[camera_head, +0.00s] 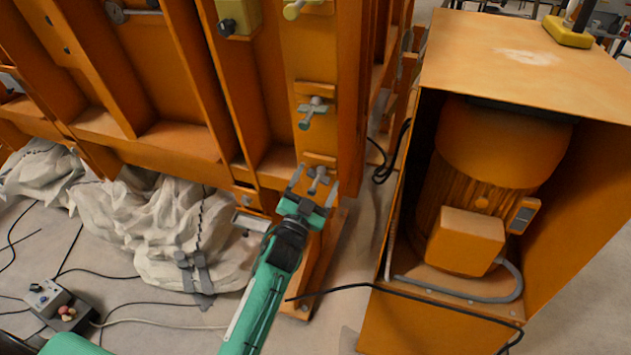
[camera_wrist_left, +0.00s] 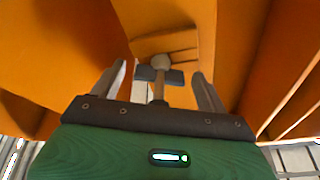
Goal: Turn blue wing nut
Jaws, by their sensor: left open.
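A blue-grey wing nut (camera_head: 318,176) is on the lower part of the orange post of the sandbed frame. In the left wrist view the wing nut (camera_wrist_left: 160,76) shows two dark flat wings and a pale round end on a stem, in front of an orange bracket. My left gripper (camera_head: 313,186) is open, with one finger to each side of the wing nut. In the wrist view gaps show between the wings and both fingers, so it is not gripped. My right gripper is not in view.
Another wing nut (camera_head: 314,110) with greenish ends sits higher on the post. An orange motor housing (camera_head: 520,65) stands at the right. White crumpled fabric (camera_head: 165,225), black cables and a control box (camera_head: 48,297) lie at the left.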

